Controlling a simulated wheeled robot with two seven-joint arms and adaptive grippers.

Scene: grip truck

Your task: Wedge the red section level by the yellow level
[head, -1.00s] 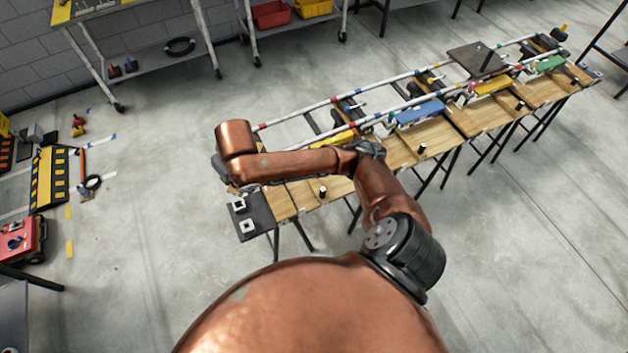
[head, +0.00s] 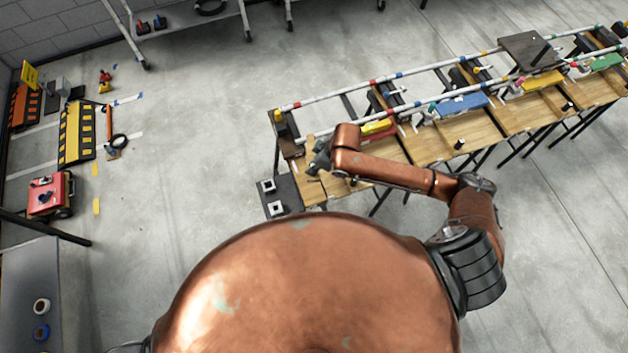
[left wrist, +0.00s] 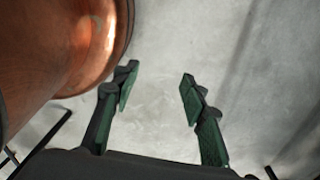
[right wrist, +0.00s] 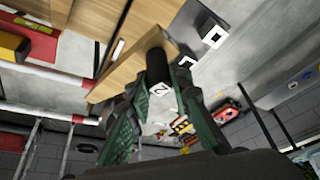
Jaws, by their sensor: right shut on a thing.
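My right gripper (right wrist: 160,100) is shut on the black handle (right wrist: 158,68) of a wooden wedge (right wrist: 128,76), with a small white marked label between the fingers. In the head view this gripper (head: 318,162) is over the near left end of the long trestle track; the wedge is hard to make out there. In the right wrist view a red strip (right wrist: 35,42) with a yellow-green vial shows at upper left. My left gripper (left wrist: 155,95) is open and empty above bare floor.
Blue (head: 460,104), yellow and green levels lie in further sections. A dark plate (head: 530,52) sits on the rails at right. A dark shelf (head: 283,195) with white square pads stands at the track's near left end.

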